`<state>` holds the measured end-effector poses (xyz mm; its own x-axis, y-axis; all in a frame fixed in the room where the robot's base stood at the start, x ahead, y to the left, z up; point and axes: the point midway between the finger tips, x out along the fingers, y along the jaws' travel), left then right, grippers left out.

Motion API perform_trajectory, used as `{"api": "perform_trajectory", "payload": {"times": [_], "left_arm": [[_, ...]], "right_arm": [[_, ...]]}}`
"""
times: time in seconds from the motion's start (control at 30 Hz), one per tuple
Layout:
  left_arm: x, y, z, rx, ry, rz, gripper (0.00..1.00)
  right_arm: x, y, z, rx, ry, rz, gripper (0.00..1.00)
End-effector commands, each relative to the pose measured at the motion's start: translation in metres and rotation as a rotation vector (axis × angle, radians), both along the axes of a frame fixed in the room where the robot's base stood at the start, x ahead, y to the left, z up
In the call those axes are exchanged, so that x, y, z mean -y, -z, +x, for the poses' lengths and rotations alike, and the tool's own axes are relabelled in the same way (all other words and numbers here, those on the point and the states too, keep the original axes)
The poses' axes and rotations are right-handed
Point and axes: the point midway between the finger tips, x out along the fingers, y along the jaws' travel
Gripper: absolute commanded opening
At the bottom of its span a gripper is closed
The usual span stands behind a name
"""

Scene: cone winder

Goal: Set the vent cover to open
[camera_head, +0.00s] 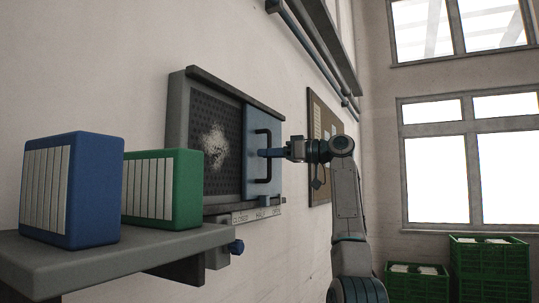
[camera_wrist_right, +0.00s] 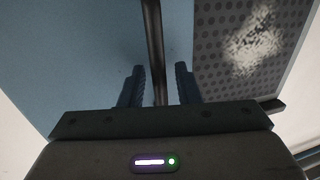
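The vent cover (camera_head: 260,185) is a blue sliding panel with a black upright bar handle (camera_head: 258,176). It sits at the right end of a dark-framed vent on the wall, and the perforated grille (camera_head: 228,165) with pale fluff shows to its left. My right gripper (camera_head: 266,153) is at the handle. In the right wrist view its fingers (camera_wrist_right: 160,85) are apart, one on each side of the handle bar (camera_wrist_right: 154,40), with gaps between bar and fingers. The blue cover (camera_wrist_right: 90,60) also fills the left of that view. My left gripper is not in view.
A label strip (camera_head: 259,215) with position words runs under the vent. A grey shelf (camera_head: 130,255) at lower left carries a blue holder (camera_head: 88,200) and a green holder (camera_head: 187,190). A noticeboard (camera_head: 320,115) hangs right of the vent. Green crates (camera_head: 490,262) stand far right.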

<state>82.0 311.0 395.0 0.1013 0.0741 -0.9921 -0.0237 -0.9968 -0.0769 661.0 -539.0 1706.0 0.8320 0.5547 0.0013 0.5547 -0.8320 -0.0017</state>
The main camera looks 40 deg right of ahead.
Motion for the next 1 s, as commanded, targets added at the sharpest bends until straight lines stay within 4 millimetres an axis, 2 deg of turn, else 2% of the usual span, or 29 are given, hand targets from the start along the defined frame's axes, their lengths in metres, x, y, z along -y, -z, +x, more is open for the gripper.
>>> {"api": "perform_trajectory", "payload": {"times": [0.17,0.27,0.7,1.0], "left_arm": [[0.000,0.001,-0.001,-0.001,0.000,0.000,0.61],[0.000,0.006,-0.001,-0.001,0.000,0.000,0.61],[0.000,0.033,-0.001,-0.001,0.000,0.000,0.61],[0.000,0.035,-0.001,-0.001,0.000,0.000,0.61]], "right_arm": [[0.001,0.001,-0.001,0.000,0.000,0.000,0.30],[0.006,0.002,-0.009,0.001,0.001,0.001,0.30],[0.052,0.002,-0.077,0.002,0.002,0.001,0.30],[0.061,0.000,-0.091,0.000,0.000,0.000,0.30]]}}
